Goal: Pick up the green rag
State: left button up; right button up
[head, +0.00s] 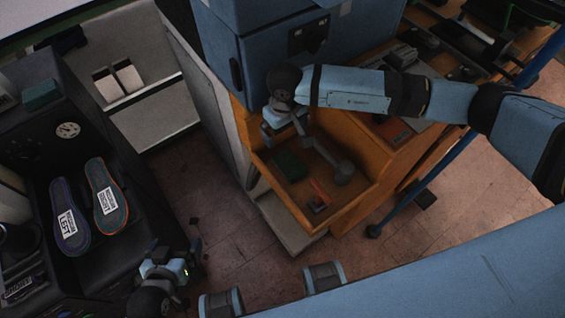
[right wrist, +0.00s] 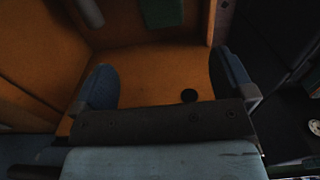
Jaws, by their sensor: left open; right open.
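A dark green rag (head: 290,165) lies on the floor of the orange wooden tray (head: 335,208), near its left side. A green patch, which looks like the same rag (right wrist: 161,12), shows at the top of the right wrist view, beyond the fingers. My right gripper (right wrist: 165,82) is open and empty above the orange surface; in the head view it (head: 279,118) is at the tray's back left, short of the rag. My left gripper (head: 180,256) is open low in the head view, far left of the tray and apart from the rag.
A grey jointed tool (head: 335,163) and a small red-orange item (head: 319,196) lie in the tray beside the rag. A blue cabinet (head: 268,50) stands behind. A black machine at left holds two insoles (head: 70,228) and a green block (head: 40,94).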

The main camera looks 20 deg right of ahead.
aim_at(285, 157)
jog(key=f, duration=1.3)
jog(key=shift+s+p, duration=0.25)
jog(key=shift+p, duration=0.05)
jog(key=c, duration=1)
